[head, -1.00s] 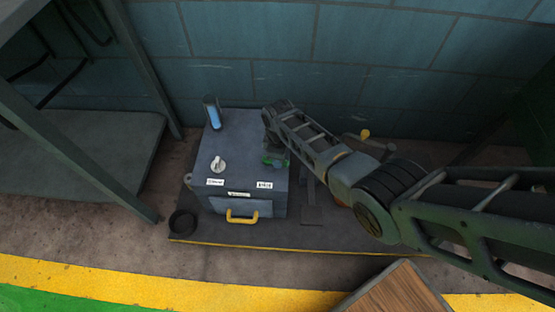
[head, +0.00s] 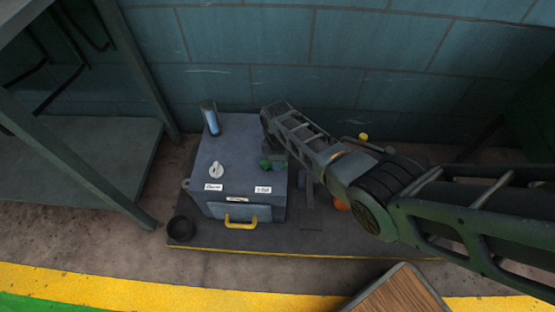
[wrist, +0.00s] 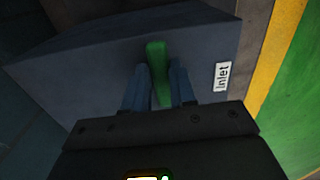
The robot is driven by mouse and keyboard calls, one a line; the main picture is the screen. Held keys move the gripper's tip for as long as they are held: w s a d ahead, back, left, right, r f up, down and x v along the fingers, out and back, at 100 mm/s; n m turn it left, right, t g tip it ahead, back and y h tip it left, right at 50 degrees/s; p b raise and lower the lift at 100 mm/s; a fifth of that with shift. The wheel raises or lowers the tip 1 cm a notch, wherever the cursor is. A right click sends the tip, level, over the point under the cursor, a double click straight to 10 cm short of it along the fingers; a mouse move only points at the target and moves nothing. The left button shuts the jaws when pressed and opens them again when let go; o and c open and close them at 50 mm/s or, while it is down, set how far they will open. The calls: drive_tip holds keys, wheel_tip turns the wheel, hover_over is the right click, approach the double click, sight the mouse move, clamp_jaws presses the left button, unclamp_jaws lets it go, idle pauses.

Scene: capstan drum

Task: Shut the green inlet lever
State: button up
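The green inlet lever (wrist: 157,62) stands on top of the blue-grey box, and an "Inlet" label (wrist: 222,76) is beside it in the wrist view. My gripper (wrist: 161,82) is over the lever, with one finger on each side of it. In the head view, my gripper (head: 273,155) is at the box's right side and hides most of the lever, so only green bits (head: 281,166) show. The box (head: 235,150) has a white knob (head: 216,170) and a yellow front handle (head: 241,217).
A blue cylinder (head: 210,118) stands at the box's back left corner. A black round cup (head: 181,228) is at the front left of the dark base plate (head: 270,245). A metal shelf frame (head: 80,150) is at left, and a tiled wall (head: 290,60) is behind.

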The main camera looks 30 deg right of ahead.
drive_tip(key=o, duration=0.4)
drive_tip(key=shift+r+p, duration=1.85)
drive_tip(key=shift+r, duration=2.05)
